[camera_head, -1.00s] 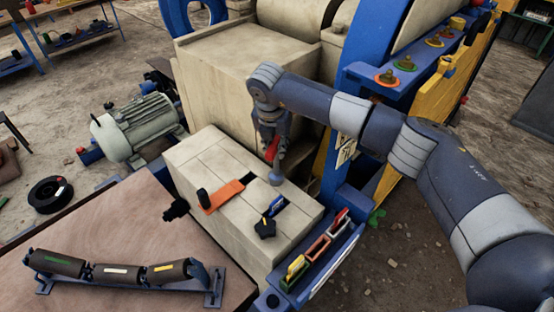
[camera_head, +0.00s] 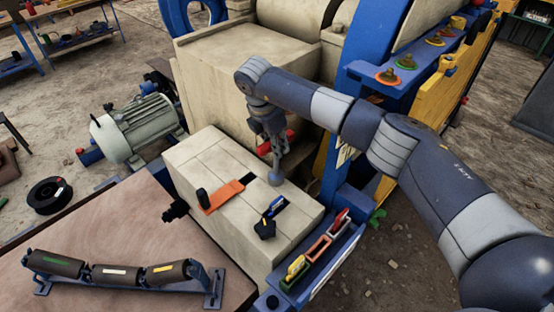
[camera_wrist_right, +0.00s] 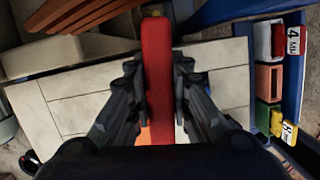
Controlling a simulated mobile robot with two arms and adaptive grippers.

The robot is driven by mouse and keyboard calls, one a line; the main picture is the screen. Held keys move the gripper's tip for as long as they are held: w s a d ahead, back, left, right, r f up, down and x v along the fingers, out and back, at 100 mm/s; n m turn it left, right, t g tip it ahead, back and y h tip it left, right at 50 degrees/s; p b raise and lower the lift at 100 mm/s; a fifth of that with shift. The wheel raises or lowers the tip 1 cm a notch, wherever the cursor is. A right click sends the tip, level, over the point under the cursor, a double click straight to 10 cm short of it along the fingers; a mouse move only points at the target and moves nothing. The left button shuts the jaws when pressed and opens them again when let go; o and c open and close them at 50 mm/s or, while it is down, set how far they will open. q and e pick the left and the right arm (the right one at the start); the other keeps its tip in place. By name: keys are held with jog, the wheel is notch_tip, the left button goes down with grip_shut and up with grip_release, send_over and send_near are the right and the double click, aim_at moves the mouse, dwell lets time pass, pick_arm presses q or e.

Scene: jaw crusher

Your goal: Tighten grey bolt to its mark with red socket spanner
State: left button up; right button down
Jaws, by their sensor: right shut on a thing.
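My right gripper (camera_head: 272,140) is shut on the red socket spanner (camera_head: 265,148) above the beige block. In the right wrist view the spanner's long red bar (camera_wrist_right: 157,80) runs between the two fingers (camera_wrist_right: 157,100). A rounded grey piece (camera_head: 275,178) sits low below the gripper, at the top of the block. I cannot tell whether it is the grey bolt's head or the spanner's socket end. The bolt's mark cannot be made out. My left gripper is not in view.
The beige block (camera_head: 190,155) also carries an orange piece (camera_head: 222,195) and a black knob (camera_head: 265,229). A blue rack (camera_head: 325,262) with coloured holders stands along its right side. A blue post and the crusher body stand close behind my gripper. A roller set (camera_head: 110,270) lies on the brown table.

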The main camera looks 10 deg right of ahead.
jog(key=m+g, duration=0.1)
jog(key=m, duration=0.4)
jog(key=shift+m, duration=0.3)
jog(key=m+g, duration=0.1)
jog(key=m, duration=0.3)
jog(key=shift+m+b, duration=0.4)
jog(key=shift+m+g+p, duration=0.3)
jog(key=shift+m+g, duration=0.1)
jog(key=shift+m, duration=0.4)
dwell(0.5)
jog(key=shift+a+n+p, duration=0.1)
jog(key=shift+n+p, duration=0.2)
jog(key=shift+p, duration=0.05)
jog(key=shift+w+r, duration=0.1)
jog(key=shift+r, duration=0.15)
dwell(0.4)
jog(key=shift+r+p, duration=0.8)
